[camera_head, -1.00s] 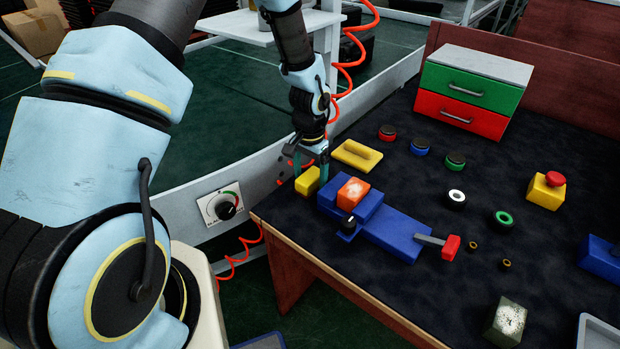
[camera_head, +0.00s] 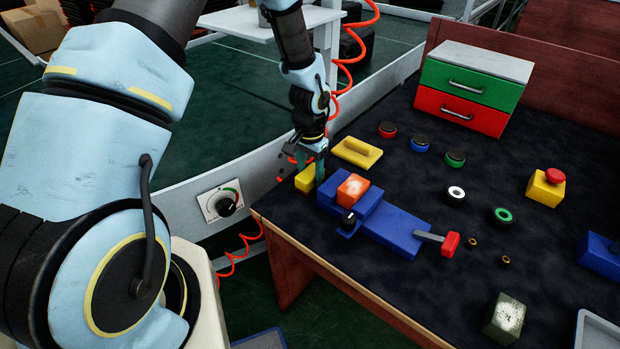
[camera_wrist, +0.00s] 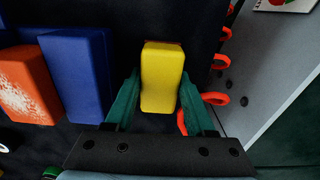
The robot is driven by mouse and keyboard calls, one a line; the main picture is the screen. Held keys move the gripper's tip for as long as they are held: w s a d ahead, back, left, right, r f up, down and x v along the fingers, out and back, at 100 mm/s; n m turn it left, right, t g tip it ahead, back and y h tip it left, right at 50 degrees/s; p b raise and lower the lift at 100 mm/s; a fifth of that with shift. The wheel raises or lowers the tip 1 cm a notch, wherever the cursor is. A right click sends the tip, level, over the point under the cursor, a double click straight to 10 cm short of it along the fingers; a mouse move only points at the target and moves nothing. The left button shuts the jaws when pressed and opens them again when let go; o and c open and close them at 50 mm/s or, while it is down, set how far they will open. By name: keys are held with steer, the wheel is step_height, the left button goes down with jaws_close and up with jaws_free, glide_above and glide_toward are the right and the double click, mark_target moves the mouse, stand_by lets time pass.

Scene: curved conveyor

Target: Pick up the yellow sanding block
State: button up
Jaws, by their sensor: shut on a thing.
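The yellow sanding block (camera_head: 304,180) is a small yellow block at the left corner of the dark table, left of the blue vise. In the wrist view the block (camera_wrist: 161,78) stands between the two green fingers. My gripper (camera_head: 310,172) is shut on it, with one finger at each side; it also shows in the wrist view (camera_wrist: 160,100). In the head view the fingers partly hide the block. I cannot tell whether it is clear of the table.
The blue vise (camera_head: 392,232) holding an orange block (camera_head: 353,190) is close on the right. A yellow trowel-like float (camera_head: 357,152) lies behind. An orange coiled hose (camera_wrist: 216,98) hangs beside the gripper at the table's edge. A drawer unit (camera_head: 470,90) stands farther back.

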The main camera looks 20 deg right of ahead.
mark_target(310, 172)
jaws_close()
steer(key=shift+r, duration=0.1)
step_height(310, 172, up, 10)
steer(key=shift+f+b, duration=0.1)
steer(key=shift+b, duration=0.95)
